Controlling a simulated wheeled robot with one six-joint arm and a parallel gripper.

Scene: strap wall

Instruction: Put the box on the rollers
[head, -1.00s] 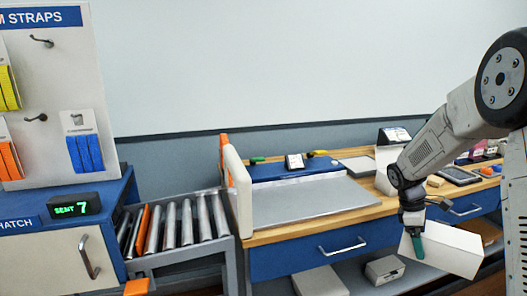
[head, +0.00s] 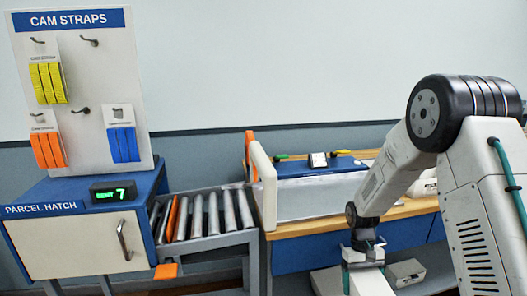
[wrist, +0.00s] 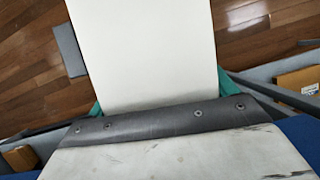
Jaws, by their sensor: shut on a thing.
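A plain white box (wrist: 152,50) fills the upper middle of the wrist view. My gripper (wrist: 158,98) is shut on it, with a teal finger at each side of the box. In the head view my gripper (head: 362,272) is low, right of centre, in front of the bench. Only a small pale part below it shows there, and the frame's bottom edge cuts off most of what it holds. The rollers (head: 214,213) lie to the left of my gripper, between the parcel hatch and the bench. No box lies on them.
The blue parcel hatch (head: 88,230) with a lit display (head: 115,192) stands left of the rollers. An upright pale guard (head: 264,187) stands between the rollers and the wooden bench (head: 400,210). A strap board (head: 85,95) rises at the left.

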